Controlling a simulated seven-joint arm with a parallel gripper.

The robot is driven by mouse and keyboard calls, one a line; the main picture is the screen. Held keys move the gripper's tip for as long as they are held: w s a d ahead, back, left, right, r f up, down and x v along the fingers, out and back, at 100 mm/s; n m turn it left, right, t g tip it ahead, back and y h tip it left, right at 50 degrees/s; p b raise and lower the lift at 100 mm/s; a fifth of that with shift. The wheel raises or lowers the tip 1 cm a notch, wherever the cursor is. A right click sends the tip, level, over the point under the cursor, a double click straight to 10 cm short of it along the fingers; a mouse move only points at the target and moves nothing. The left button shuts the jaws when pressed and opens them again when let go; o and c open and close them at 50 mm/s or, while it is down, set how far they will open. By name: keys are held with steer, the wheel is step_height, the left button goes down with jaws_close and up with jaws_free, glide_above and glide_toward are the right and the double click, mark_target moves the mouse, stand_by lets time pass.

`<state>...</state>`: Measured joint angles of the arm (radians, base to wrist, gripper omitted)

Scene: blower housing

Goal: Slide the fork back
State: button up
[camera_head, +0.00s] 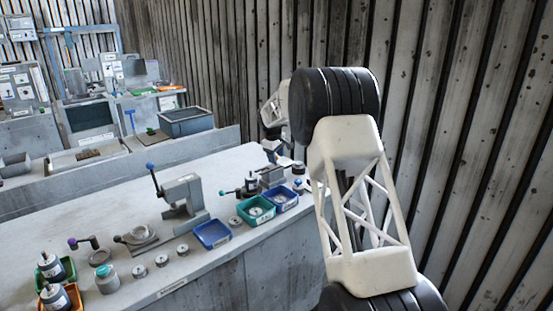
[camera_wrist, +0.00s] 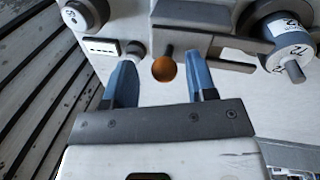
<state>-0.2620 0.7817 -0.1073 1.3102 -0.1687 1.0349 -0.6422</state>
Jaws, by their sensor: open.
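My gripper (camera_wrist: 162,66) is open, with its two blue fingers apart. Between the fingertips, in the wrist view, is an orange-brown round knob (camera_wrist: 164,69) on a short dark stem; whether the fingers touch it I cannot tell. The stem comes from beside a grey metal block (camera_wrist: 196,18) with a bar. I cannot make out for sure which part is the fork; the knob may belong to it. In the head view a small grey fixture (camera_head: 271,177) stands at the bench's far right end, below my gripper, which is mostly hidden by my arm.
Another round part (camera_wrist: 85,13) is at upper left. On the bench (camera_head: 110,205) stand a green tray (camera_head: 245,219), a blue tray (camera_head: 211,245) and a lever press (camera_head: 182,191). A ribbed wall (camera_head: 440,110) is close on the right.

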mark_target(275, 166)
steer(key=shift+s+a+r, duration=0.1)
steer(key=shift+s+r, duration=0.05)
steer(key=shift+r, duration=0.9)
steer(key=shift+s+a+r, duration=0.1)
steer(key=shift+s+r, duration=0.1)
steer(key=shift+r, duration=0.9)
steer(key=shift+s+a+r, duration=0.1)
steer(key=shift+s+r, duration=0.05)
steer(key=shift+r, duration=0.9)
